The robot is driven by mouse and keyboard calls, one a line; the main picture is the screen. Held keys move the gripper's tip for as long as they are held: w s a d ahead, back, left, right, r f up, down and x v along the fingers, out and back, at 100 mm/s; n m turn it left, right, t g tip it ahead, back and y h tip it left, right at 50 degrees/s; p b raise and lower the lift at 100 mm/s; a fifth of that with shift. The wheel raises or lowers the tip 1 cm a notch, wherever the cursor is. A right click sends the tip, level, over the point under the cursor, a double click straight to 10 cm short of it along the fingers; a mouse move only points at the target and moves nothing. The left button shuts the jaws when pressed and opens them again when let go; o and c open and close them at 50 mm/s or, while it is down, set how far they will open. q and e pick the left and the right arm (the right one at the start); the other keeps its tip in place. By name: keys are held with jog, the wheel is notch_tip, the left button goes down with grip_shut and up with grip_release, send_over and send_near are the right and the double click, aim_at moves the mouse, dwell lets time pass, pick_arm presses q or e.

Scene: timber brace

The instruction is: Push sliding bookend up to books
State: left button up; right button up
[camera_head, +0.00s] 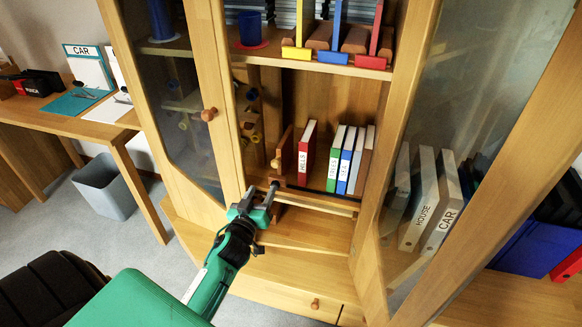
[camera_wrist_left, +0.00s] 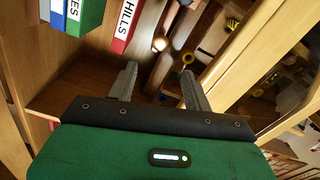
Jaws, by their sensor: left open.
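The wooden sliding bookend (camera_head: 285,148) stands upright on the middle shelf of the cabinet, left of the red book marked HILLS (camera_head: 306,152). A round knob (camera_head: 275,163) shows at its front; a round knob (camera_wrist_left: 159,44) also shows in the left wrist view, beyond my fingers. A gap separates the red book from the green book (camera_head: 335,158), the blue book (camera_head: 350,160) and others. My left gripper (camera_head: 261,196) is open and empty, in front of and below the bookend. The red book also shows in the left wrist view (camera_wrist_left: 126,22). My right gripper is not in view.
The cabinet's left glass door (camera_head: 178,92) and right glass door (camera_head: 460,150) flank the opening. Wooden toys with coloured uprights (camera_head: 298,52) stand on the shelf above. A desk (camera_head: 75,122) and a grey bin (camera_head: 105,188) are at the left.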

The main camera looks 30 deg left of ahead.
aim_at(274, 166)
pick_arm(q)
jog(key=x, duration=1.2)
jog(key=shift+w, duration=0.25)
jog(key=shift+w+a+r, duration=0.1)
jog(key=shift+w+a, duration=0.05)
jog(key=shift+w, duration=0.35)
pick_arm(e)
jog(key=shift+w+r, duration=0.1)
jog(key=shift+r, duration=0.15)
pick_arm(q)
jog(key=shift+c, duration=0.2)
